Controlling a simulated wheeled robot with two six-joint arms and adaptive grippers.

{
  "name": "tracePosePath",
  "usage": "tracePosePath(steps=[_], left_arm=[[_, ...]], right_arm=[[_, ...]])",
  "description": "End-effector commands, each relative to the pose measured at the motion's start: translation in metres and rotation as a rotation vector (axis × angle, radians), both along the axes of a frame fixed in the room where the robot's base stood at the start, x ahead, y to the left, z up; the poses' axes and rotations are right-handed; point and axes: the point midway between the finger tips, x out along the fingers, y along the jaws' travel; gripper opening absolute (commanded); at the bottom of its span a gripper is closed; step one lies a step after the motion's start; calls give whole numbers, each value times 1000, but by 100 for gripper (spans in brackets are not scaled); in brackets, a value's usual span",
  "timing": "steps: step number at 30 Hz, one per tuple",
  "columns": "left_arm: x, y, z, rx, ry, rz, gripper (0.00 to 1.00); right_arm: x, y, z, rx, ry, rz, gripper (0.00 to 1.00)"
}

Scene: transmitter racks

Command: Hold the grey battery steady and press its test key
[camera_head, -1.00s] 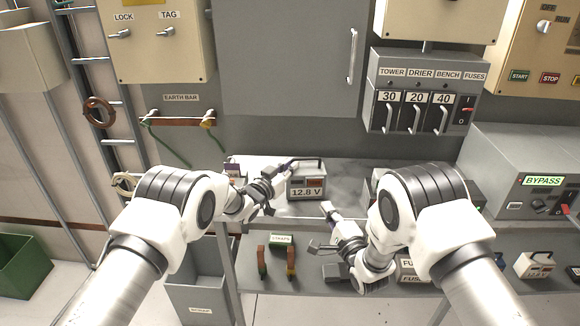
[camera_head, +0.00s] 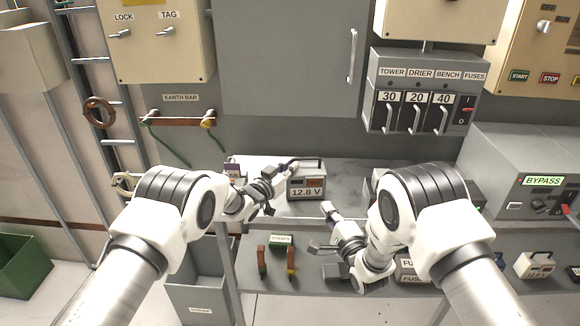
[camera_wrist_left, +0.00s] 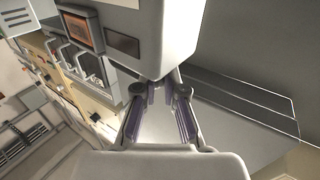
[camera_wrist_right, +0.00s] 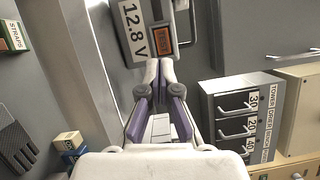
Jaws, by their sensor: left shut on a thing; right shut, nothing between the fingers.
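The grey battery (camera_head: 306,193) stands upright on the shelf, with a "12.8 V" label, a dark panel and an orange test key (camera_head: 316,182) on its front. My left gripper (camera_head: 285,168) is shut on the battery at its left side; the battery fills the top of the left wrist view (camera_wrist_left: 165,40). My right gripper (camera_head: 327,206) is shut and empty, in front of the battery, a little below and right of it. In the right wrist view its closed fingertips (camera_wrist_right: 160,66) point at the battery (camera_wrist_right: 130,12), below the orange key (camera_wrist_right: 159,34), seemingly apart from it.
A fuse panel (camera_head: 420,72) with several handles is mounted behind, to the right. A grey "BYPASS" box (camera_head: 520,160) stands at the far right.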

Motion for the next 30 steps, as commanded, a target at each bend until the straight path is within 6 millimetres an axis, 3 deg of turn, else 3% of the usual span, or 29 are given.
tracePosePath(steps=[10, 14, 18, 22, 25, 30], left_arm=[[1, 0, 3, -2, -6, 0, 0], [1, 0, 3, -2, -6, 0, 0], [1, 0, 4, -2, -6, 0, 0], [1, 0, 3, -2, -6, 0, 0], [1, 0, 3, -2, -6, 0, 0], [1, 0, 3, -2, -6, 0, 0]], right_arm=[[0, 1, -2, -77, -23, 1, 0], [-10, 24, -14, -359, -101, 130, 0], [-24, 40, -18, -770, -319, 377, 0], [-29, 28, -8, -980, -499, 528, 0], [-22, 16, 4, -979, -510, 512, 0], [-20, 14, 8, -978, -511, 504, 0]])
